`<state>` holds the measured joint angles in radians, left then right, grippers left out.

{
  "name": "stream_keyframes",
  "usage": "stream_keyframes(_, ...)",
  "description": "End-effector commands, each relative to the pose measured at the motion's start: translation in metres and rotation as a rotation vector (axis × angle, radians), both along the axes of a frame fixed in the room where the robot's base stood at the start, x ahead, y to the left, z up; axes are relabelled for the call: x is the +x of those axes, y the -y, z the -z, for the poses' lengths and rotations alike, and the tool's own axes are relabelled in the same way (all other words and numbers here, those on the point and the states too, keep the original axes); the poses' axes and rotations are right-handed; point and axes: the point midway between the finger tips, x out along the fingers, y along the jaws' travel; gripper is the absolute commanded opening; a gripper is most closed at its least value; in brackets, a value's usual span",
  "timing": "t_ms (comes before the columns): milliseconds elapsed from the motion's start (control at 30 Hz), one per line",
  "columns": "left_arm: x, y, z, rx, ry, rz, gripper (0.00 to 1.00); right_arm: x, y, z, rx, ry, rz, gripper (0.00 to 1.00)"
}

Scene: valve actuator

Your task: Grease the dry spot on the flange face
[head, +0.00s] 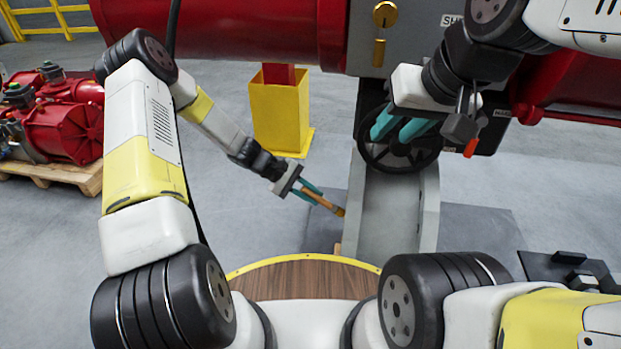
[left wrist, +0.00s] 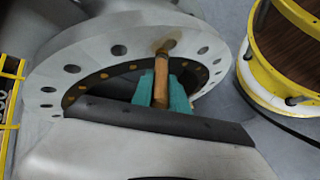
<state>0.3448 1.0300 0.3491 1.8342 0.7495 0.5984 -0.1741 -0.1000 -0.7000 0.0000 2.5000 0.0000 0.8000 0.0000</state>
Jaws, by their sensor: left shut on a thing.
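My left gripper (head: 312,194) is shut on a brush (head: 328,204) with a wooden handle. The brush slopes down to the right, with its brownish tip beside the grey body in the head view. In the left wrist view, the brush (left wrist: 161,82) stands between the teal fingers (left wrist: 162,92). Its tip overlaps the light grey flange face (left wrist: 100,57), which has a ring of bolt holes. A brownish patch (left wrist: 166,46) shows around the tip; contact is unclear. My right gripper (head: 401,126) has its teal fingers apart in front of the black handwheel (head: 366,150).
A grey valve housing (head: 420,35) with red cylinders (head: 230,30) stands ahead. A yellow post (head: 280,115) is behind my left gripper. A red machine (head: 62,120) sits on a wooden pallet (head: 60,175) at left. Open grey floor lies between.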

Motion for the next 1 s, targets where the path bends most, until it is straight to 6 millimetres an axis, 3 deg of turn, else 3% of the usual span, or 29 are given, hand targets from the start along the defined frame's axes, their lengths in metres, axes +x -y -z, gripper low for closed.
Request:
stream_keyframes(200, 0.018, 0.005, 0.0, -0.001, 0.001, 0.002, 0.0, 0.0, 0.0, 0.0, 0.0, 0.0, 0.0, 0.36)
stream_keyframes(433, 0.024, 0.007, -0.002, -0.001, 0.0, 0.002, 0.0, 0.0, 0.0, 0.0, 0.0, 0.0, 0.0, 0.36)
stream_keyframes(767, 0.022, 0.004, -0.016, -0.001, 0.0, 0.002, 0.0, 0.0, 0.0, 0.0, 0.0, 0.0, 0.0, 0.36)
stream_keyframes(1000, 0.003, 0.001, -0.016, -0.002, -0.001, 0.0, 0.0, 0.0, 0.0, 0.0, 0.0, 0.0, 0.0, 0.36)
